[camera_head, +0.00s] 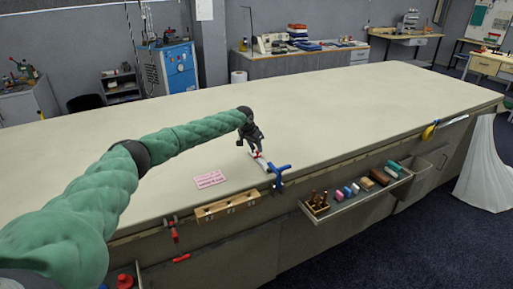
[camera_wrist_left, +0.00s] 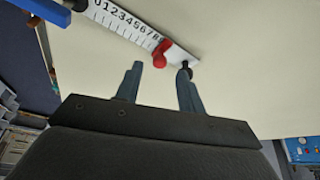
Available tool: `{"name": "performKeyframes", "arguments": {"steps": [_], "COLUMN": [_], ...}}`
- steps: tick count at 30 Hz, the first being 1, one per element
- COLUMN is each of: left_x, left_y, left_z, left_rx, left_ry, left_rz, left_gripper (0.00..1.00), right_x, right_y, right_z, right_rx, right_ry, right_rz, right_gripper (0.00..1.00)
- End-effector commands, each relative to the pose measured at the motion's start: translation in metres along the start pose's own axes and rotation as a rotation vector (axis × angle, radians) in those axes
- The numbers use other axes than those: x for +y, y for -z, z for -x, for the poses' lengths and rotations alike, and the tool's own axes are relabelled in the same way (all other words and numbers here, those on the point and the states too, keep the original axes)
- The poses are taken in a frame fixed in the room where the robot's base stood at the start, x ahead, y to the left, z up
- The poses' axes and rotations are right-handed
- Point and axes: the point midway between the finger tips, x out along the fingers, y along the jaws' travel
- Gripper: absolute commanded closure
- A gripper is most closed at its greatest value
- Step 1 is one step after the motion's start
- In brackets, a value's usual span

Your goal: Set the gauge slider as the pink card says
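The white gauge (camera_head: 265,164) lies on the table near its front edge. In the left wrist view the gauge scale (camera_wrist_left: 125,23) shows black digits rising from 0. The red slider (camera_wrist_left: 162,52) sits near the high end, just past the digit 8; the exact mark is hard to read. It also shows in the head view (camera_head: 257,154). My left gripper (camera_wrist_left: 160,69) is open, its two fingers apart and the slider just beyond the gap between them. A black knob (camera_wrist_left: 186,66) is by the right fingertip. The pink card (camera_head: 210,179) lies left of the gauge, its text too small to read. My right gripper is out of view.
A blue clamp (camera_head: 279,174) stands at the gauge's front end on the table edge. A wooden block with holes (camera_head: 227,206) and a red clamp (camera_head: 175,236) are along the front. An open drawer (camera_head: 345,205) holds several blocks. The cloth table (camera_head: 350,105) is otherwise clear.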

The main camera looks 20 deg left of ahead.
Motion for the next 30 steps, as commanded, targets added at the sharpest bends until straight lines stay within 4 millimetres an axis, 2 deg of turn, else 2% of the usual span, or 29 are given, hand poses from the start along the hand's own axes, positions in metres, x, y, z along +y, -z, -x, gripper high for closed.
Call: {"name": "performKeyframes", "arguments": {"steps": [7, 17, 18, 24, 30], "left_x": [0.000, 0.000, 0.000, 0.000, 0.001], "left_y": [0.001, 0.000, 0.000, 0.000, 0.000], "left_z": [-0.022, -0.027, -0.027, -0.027, -0.026], "left_rx": [0.000, 0.000, 0.000, 0.001, 0.001], "left_ry": [0.000, 0.000, 0.000, 0.000, 0.000], "left_rz": [0.001, 0.000, 0.000, 0.000, 0.000], "left_gripper": [0.61, 0.61, 0.63, 1.00, 1.00], "right_x": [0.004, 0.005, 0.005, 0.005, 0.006], "right_y": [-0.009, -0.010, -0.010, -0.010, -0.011], "right_z": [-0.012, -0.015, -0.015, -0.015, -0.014], "right_rx": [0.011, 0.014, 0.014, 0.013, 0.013], "right_ry": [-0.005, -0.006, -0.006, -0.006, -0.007], "right_rz": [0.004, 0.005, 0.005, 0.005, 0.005], "right_gripper": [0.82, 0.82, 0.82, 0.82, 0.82]}}
